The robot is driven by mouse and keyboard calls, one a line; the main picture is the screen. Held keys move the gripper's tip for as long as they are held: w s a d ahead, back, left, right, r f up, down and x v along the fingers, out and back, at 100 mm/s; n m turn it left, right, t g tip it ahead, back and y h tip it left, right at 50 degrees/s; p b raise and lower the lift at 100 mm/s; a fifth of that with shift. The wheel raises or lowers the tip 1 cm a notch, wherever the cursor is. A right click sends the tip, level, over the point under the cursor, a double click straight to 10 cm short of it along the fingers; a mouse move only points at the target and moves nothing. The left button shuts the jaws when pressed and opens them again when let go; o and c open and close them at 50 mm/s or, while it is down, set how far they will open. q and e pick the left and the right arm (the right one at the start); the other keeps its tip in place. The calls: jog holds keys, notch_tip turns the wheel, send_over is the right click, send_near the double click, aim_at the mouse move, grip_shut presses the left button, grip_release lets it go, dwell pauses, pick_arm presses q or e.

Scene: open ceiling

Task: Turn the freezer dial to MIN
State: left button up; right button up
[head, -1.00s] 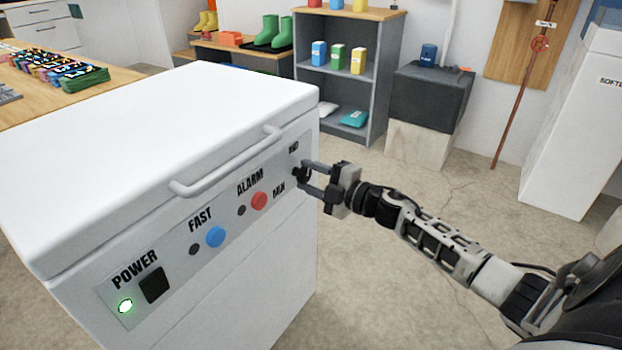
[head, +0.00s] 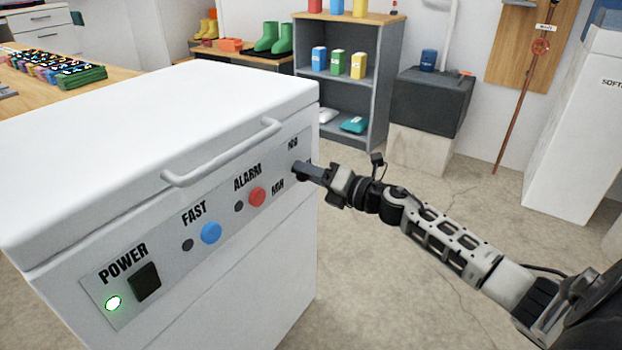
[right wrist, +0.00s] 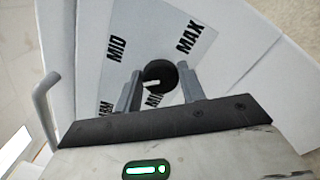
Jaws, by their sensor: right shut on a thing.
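The white chest freezer (head: 250,240) has a grey control panel on its front, with the dial at its right end. In the right wrist view the dial (right wrist: 162,74) is a round black knob with a white pointer mark. The mark points left, roughly between the MID label (right wrist: 116,48) and the partly hidden MIN label (right wrist: 153,100). The MAX label (right wrist: 190,36) is at upper right. My right gripper (head: 301,170) is shut on the dial, one finger on each side; in the head view its fingers largely hide the knob. My left gripper is not in view.
A lid handle (head: 222,155) juts out above. The floor right of the freezer is clear.

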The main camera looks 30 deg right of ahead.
pick_arm(q)
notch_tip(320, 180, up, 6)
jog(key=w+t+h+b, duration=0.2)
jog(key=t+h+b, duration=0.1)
jog(key=b, duration=0.4)
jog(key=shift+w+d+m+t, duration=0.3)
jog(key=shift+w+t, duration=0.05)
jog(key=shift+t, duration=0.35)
pick_arm(e)
jog(key=shift+a+n, duration=0.15)
jog(key=shift+n, duration=6.25)
jog(key=o, duration=0.9)
jog(key=shift+s, duration=0.1)
jog(key=shift+o, duration=0.2)
